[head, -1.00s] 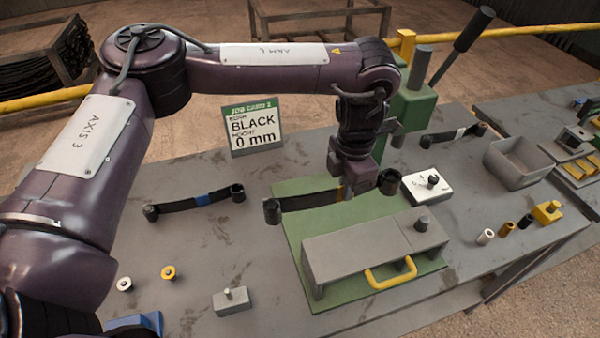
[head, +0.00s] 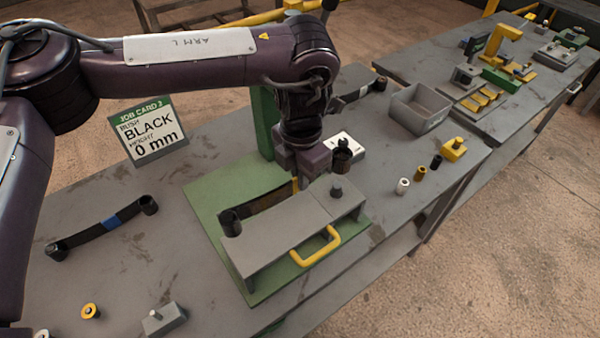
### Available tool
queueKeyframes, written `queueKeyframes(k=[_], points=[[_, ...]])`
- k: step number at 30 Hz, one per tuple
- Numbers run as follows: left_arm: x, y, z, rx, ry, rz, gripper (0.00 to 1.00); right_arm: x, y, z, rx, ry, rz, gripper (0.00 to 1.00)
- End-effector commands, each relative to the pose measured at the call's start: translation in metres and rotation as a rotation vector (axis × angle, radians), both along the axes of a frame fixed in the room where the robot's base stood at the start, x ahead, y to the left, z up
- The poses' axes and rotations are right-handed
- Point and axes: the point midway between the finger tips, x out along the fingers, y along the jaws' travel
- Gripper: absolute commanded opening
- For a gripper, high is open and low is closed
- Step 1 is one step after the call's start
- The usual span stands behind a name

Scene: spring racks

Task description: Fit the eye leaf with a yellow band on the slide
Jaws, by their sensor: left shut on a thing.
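The eye leaf (head: 265,203) is a dark strip with an eye at each end. A sliver of its yellow band (head: 295,184) shows beside my left gripper (head: 299,178), which is shut on the leaf near its middle. The slide (head: 285,235) is a grey block with a yellow handle on a green base plate (head: 205,197). The leaf lies along the slide's far side. Its left eye overlaps the slide's far left corner in the picture; I cannot tell whether they touch. My right gripper is out of view.
A blue-banded leaf (head: 100,233) lies at left, near the job card (head: 147,132) reading BLACK, 0 mm. A grey bin (head: 420,108) and white, brass and black bushes (head: 403,186) are at right. A small grey block (head: 165,318) with a pin is at front.

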Motion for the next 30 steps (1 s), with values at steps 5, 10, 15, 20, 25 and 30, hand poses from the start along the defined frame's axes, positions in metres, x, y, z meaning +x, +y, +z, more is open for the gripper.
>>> queueKeyframes(k=[5,10,15,20,25,30], points=[[0.001,0.000,-0.007,-0.003,-0.003,0.001,0.00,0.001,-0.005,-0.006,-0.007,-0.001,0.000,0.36],[0.001,-0.001,-0.019,-0.003,-0.001,0.001,0.00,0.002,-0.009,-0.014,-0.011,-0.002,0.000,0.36],[0.001,-0.001,-0.034,-0.003,-0.001,0.001,0.00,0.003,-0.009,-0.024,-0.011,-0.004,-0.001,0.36],[0.001,-0.001,-0.045,-0.003,-0.003,0.001,0.00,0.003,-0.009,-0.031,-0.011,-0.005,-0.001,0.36],[0.001,-0.001,-0.050,-0.003,-0.003,0.001,0.00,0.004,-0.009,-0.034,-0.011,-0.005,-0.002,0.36],[0.001,-0.001,-0.050,-0.003,-0.003,0.001,0.00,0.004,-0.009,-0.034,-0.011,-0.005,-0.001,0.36]])
